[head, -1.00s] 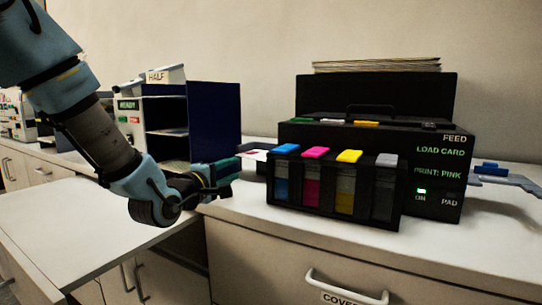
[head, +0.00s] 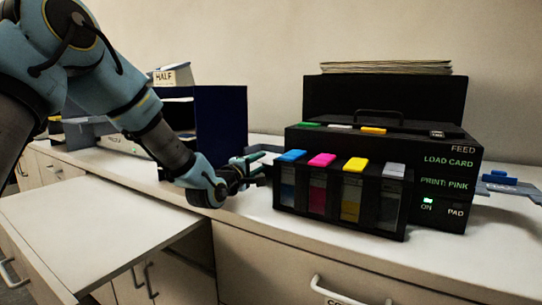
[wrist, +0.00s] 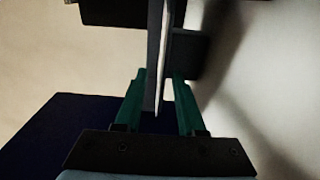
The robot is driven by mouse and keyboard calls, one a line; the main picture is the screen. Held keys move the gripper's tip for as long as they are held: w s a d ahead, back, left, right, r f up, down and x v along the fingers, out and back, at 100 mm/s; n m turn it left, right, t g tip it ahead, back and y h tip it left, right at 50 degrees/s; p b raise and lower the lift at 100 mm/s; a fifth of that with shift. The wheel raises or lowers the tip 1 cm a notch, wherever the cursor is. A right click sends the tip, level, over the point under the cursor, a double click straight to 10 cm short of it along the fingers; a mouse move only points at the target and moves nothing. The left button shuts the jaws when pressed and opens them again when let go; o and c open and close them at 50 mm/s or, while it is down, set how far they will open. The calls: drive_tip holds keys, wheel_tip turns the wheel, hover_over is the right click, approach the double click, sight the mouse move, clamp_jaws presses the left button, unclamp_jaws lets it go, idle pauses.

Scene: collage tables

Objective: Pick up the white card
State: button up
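My gripper (head: 262,163) is at the left side of the black printer, low over the counter. In the wrist view its two green fingers (wrist: 158,82) are apart, one on each side of a thin grey plate seen edge-on (wrist: 153,60). A thin pale strip (wrist: 164,65) lies along this plate, between the fingers; it looks like the white card's edge, but I cannot be sure. A narrow gap shows beside the right finger, and I see no clear grip. In the head view my gripper and the printer hide this spot.
The black printer (head: 460,190) stands on the white counter, with coloured cartridges (head: 321,160) in front and a grey tray (head: 510,187) at its right. A dark blue shelf box (head: 222,120) stands close behind my arm. A pulled-out white board (head: 90,225) lies at front left.

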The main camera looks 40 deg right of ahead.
drive_tip(key=shift+c, duration=0.4)
clamp_jaws()
